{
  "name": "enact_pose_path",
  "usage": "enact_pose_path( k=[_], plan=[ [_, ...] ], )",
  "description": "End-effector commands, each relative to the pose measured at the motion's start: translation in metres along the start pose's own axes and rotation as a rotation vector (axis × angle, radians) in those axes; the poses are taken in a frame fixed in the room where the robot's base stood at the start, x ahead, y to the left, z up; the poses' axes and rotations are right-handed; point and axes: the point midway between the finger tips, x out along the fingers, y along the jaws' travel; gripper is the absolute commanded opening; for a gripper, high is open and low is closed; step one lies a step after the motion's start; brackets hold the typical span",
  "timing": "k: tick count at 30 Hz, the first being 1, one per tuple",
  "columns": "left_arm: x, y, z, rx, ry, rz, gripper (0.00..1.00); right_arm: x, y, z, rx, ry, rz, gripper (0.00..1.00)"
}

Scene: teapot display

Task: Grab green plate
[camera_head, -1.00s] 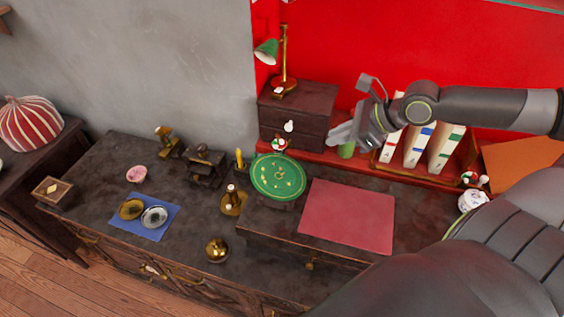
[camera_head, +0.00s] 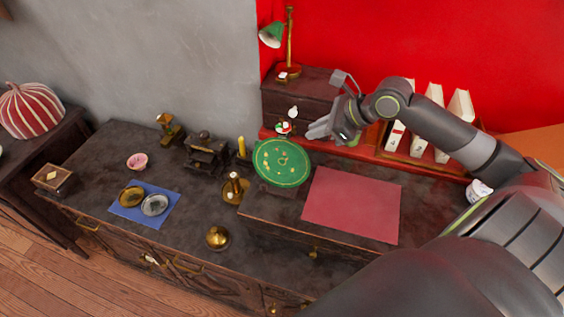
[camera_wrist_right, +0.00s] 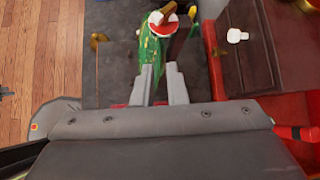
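The green plate (camera_head: 282,174), round with small gold marks, is at the left end of the raised dark wooden part, left of the red mat. It also shows in the right wrist view (camera_wrist_right: 150,52), partly covered by a red and white object. My right gripper (camera_head: 318,130) is just behind and right of the plate in the head view, apart from it. My left gripper is not in view.
A small red and white object (camera_head: 283,128) stands behind the plate. A yellow candle (camera_head: 241,147) and a brass bell-like piece (camera_head: 233,187) are to its left. The dark drawer box (camera_head: 290,95) with the green lamp (camera_head: 272,34) is behind. The red mat (camera_head: 350,205) is clear.

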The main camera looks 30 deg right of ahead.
Motion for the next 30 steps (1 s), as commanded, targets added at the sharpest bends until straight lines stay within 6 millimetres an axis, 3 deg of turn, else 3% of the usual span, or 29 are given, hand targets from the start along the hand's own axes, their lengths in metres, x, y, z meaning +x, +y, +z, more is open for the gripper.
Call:
enact_pose_path(
  k=[9, 20, 30],
  plan=[
    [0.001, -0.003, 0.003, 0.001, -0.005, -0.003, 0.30, 0.032, 0.001, 0.001, 0.002, -0.003, 0.002, 0.12],
    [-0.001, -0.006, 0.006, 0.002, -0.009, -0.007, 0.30, 0.048, 0.001, 0.000, 0.002, 0.000, 0.002, 0.12],
    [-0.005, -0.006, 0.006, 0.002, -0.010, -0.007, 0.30, 0.086, 0.002, 0.000, 0.002, -0.001, 0.002, 0.12]
  ],
)
